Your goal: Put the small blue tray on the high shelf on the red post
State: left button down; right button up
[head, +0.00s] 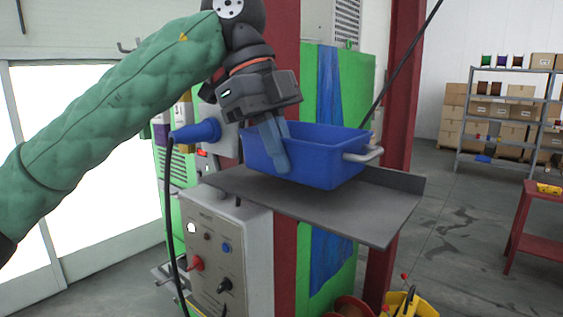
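The small blue tray (320,165) is upright at the grey shelf (375,215) on the red post (285,75). A grey handle shows at its right end. I cannot tell whether its underside rests fully on the shelf. My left gripper (277,160) comes down from above at the tray's left part. Its fingers overlap the near wall and point downward. They hide part of that wall, and I cannot tell whether they are closed on it. My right gripper is not in view.
A grey control box (230,255) with knobs stands below the shelf at left. A blue plug (196,132) with a black cable is left of the tray. A second red post (402,75) rises behind at right. The shelf's front right part is bare.

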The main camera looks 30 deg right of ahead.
pick_arm(q)
jog(key=shift+f+p, duration=0.55)
jog(key=shift+f, duration=0.1)
jog(key=shift+w+a+f+p, duration=0.1)
jog(key=shift+f+p, duration=0.2)
jog(key=shift+f, duration=0.4)
jog(key=shift+f+b, duration=0.2)
jog(key=shift+b, duration=0.1)
jog(key=c, duration=1.7)
grip_release()
jog(key=shift+r, duration=0.1)
